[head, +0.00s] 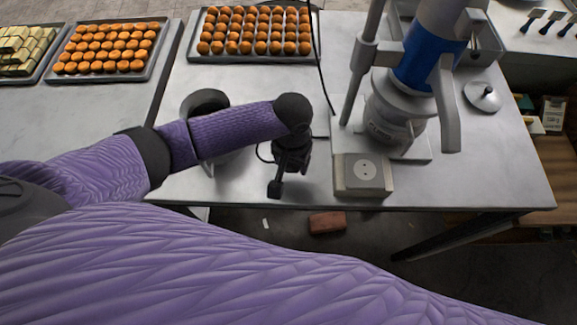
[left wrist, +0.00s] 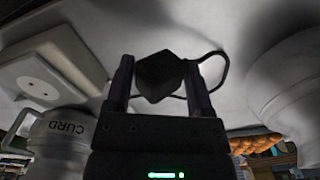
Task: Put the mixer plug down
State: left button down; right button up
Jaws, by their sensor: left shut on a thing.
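My left gripper (head: 282,172) hangs over the front edge area of the metal table. It is shut on the black mixer plug (head: 275,189), which shows at its tip, left of the socket box. In the left wrist view, the plug (left wrist: 160,76) sits between the two fingers of the gripper (left wrist: 158,82), with its black cord (left wrist: 222,72) looping away to the right. The grey socket box (head: 361,174) stands at the table's front edge, apart from the plug; it also shows in the left wrist view (left wrist: 48,72). The mixer (head: 412,85) stands behind it. My right gripper is out of view.
A round container (head: 207,102) stands on the table (head: 502,165), partly hidden behind my left arm. Trays of pastries (head: 252,57) lie at the back. A lid (head: 483,97) lies at the right. A brick (head: 327,222) lies on the floor. The table's right front is clear.

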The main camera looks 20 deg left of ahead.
aim_at(290, 178)
pick_arm(q)
notch_tip(290, 178, down, 3)
jog(key=shift+s+f, duration=0.1)
jog(key=shift+f+b, duration=0.2)
jog(key=shift+b, duration=0.15)
jog(key=shift+f, duration=0.35)
grip_release()
jog(key=shift+r, duration=0.25)
notch_tip(290, 178, up, 13)
jog(key=shift+f+p, duration=0.1)
jog(key=shift+p, duration=0.8)
